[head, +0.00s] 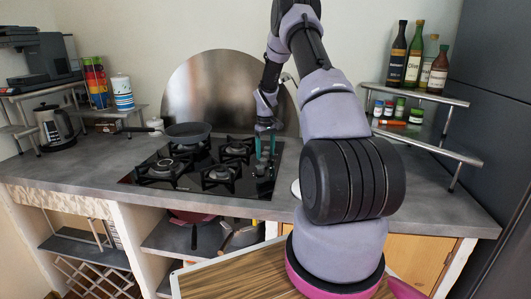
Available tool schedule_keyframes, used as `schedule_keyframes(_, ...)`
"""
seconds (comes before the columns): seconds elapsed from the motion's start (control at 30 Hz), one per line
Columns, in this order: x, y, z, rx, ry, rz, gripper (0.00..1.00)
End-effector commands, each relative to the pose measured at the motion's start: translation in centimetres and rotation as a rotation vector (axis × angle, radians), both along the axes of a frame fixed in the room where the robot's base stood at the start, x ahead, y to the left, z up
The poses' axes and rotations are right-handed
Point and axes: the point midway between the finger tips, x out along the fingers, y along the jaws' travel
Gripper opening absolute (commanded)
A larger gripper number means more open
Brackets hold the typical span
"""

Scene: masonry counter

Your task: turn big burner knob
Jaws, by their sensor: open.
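A black gas cooktop (200,188) is set in the grey counter, with several burners under black grates. A large burner (161,168) is at its front left. The small dark burner knobs (260,170) are in a row along the cooktop's right side. I cannot tell which one is the big burner's knob, or how any is turned. My gripper (265,148) points down over the far end of the knob row, its teal fingers apart. Contact with a knob cannot be made out. The fingers partly hide the farther knobs.
A dark pan (188,132) sits on the back left burner. A rounded metal splash plate (207,85) stands behind the cooktop. A shelf (413,130) with bottles and jars is at the right. A white round dish edge (296,188) shows beside my arm.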

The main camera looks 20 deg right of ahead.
Motion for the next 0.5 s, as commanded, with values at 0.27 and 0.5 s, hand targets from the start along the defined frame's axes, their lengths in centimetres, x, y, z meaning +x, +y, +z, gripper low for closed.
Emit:
schedule_keyframes(0.27, 0.1, 0.0, 4.4, -0.001, -0.005, -0.001, 0.74)
schedule_keyframes(0.5, 0.1, 0.0, 8.8, -0.001, -0.003, 0.0, 0.74)
